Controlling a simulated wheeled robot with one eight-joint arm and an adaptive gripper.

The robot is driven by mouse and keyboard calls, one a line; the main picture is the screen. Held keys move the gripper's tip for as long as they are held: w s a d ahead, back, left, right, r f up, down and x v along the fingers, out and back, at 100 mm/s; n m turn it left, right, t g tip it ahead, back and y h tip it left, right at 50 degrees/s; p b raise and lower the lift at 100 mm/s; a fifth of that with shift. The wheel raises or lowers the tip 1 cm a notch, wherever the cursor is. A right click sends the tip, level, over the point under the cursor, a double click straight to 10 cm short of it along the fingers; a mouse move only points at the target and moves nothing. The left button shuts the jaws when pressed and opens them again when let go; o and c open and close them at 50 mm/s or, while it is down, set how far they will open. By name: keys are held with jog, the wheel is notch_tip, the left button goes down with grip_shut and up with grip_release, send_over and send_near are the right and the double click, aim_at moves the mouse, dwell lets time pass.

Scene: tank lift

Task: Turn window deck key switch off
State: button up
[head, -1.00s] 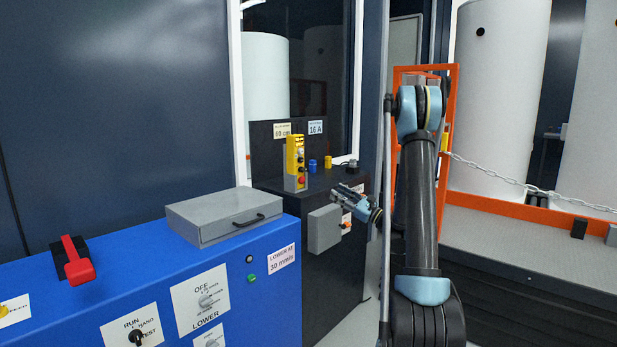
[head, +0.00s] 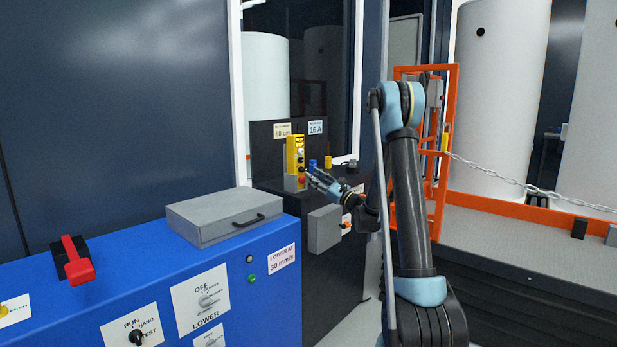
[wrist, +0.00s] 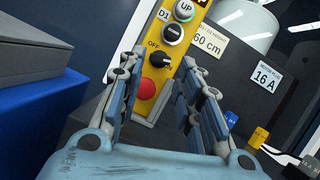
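A yellow control box (head: 294,150) stands upright on the dark deck by the window. In the wrist view the yellow box (wrist: 174,45) carries a black rotary switch (wrist: 161,61) with the word OFF at its upper left. The switch's handle appears turned away from OFF, toward the right; whether it is a key is too small to tell. A red round button (wrist: 147,87) sits below it. My gripper (head: 312,179) is just in front of the box's lower part. Its fingers (wrist: 160,75) are open, with the switch seen between them and nothing held.
Blue and yellow sockets (head: 328,162) stand right of the box. A grey box with an orange knob (head: 325,228) is on the deck's front. A grey case (head: 224,217) lies on the blue cabinet (head: 130,280) at left. An orange frame (head: 436,180) stands right of my arm.

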aim_at(302, 170)
jog(key=shift+x, duration=1.95)
grip_shut()
jog(key=shift+d+n, duration=0.1)
jog(key=shift+n, duration=0.2)
jog(key=shift+n+g, duration=0.5)
jog(key=shift+n, duration=0.3)
grip_release()
jog(key=shift+f, duration=0.1)
